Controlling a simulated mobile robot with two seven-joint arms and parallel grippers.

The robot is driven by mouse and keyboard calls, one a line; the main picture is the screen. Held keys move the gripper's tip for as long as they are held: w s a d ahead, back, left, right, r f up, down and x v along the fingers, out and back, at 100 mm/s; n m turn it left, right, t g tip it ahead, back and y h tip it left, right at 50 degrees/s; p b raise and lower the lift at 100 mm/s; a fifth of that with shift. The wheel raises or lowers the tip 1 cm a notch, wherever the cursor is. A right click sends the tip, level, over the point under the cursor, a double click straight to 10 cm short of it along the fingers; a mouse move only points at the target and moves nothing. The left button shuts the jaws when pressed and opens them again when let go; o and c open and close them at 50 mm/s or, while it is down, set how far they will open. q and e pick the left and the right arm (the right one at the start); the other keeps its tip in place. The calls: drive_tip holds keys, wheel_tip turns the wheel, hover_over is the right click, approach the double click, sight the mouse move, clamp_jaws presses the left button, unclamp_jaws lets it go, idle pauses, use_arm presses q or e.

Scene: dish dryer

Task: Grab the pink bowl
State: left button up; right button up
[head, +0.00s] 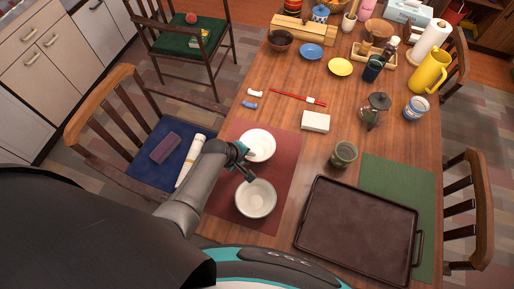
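No clearly pink bowl shows in the head view. Two whitish bowls stand upright on the dark red placemat (278,184): an upper bowl (262,145) and a lower bowl (256,199). My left gripper (251,166) is over the left part of the mat, between the two bowls. Its fingers look spread apart, one by the upper bowl's left rim and one pointing down to the lower bowl's upper rim. I see nothing between them, and I cannot tell whether they touch either bowl. My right gripper is not in view.
A dark tray (358,232) covers part of the green placemat (398,178). A green cup (344,154), a white box (316,121) and red chopsticks (296,98) lie near the bowls. A chair (128,140) stands at the table's left edge.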

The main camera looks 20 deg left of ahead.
use_arm(q)
clamp_jaws()
idle(1.2)
